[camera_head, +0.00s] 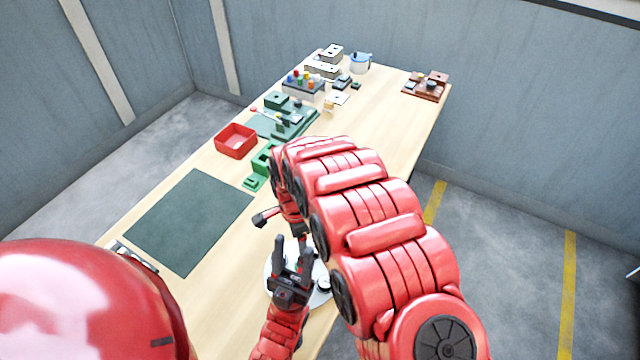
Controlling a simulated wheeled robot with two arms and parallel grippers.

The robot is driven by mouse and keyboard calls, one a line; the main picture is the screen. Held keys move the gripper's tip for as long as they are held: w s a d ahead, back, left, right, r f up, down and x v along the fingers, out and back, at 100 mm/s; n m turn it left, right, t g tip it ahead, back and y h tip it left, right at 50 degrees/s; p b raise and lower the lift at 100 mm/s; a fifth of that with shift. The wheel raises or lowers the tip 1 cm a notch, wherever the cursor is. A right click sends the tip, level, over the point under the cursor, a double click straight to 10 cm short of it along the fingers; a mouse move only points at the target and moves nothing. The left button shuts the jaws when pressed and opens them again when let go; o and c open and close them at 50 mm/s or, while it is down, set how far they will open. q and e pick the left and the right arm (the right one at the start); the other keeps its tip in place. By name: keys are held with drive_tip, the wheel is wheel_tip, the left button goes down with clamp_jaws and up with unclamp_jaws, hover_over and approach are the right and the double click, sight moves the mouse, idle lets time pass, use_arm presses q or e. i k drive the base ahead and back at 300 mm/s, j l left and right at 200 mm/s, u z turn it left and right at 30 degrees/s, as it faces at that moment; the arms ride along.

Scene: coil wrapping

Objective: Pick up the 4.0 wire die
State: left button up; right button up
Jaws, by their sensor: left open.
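My left gripper (293,241) is open, with its two dark fingers pointing up and away over a round light-grey plate (271,287). A small round dark-and-silver piece (322,284) sits on the plate, just right of the gripper. It may be a wire die, but no 4.0 mark can be read. The gripper and the right arm hide much of the plate. My right arm bends across the middle of the view. Dark parts of its gripper (264,217) show left of the arm, above the table; its fingers are mostly hidden.
A dark green mat (190,220) covers the table's (395,130) left front. A red bin (236,141), green fixtures (290,122), a grey rack (302,87) with coloured pegs and a blue-topped pot (360,63) stand further back. A brown fixture (425,87) is at the far right.

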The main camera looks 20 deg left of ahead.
sight(323, 284)
drive_tip(key=k+l, duration=0.3)
drive_tip(key=k, duration=0.15)
drive_tip(key=k+l, duration=0.3)
drive_tip(key=k, duration=0.15)
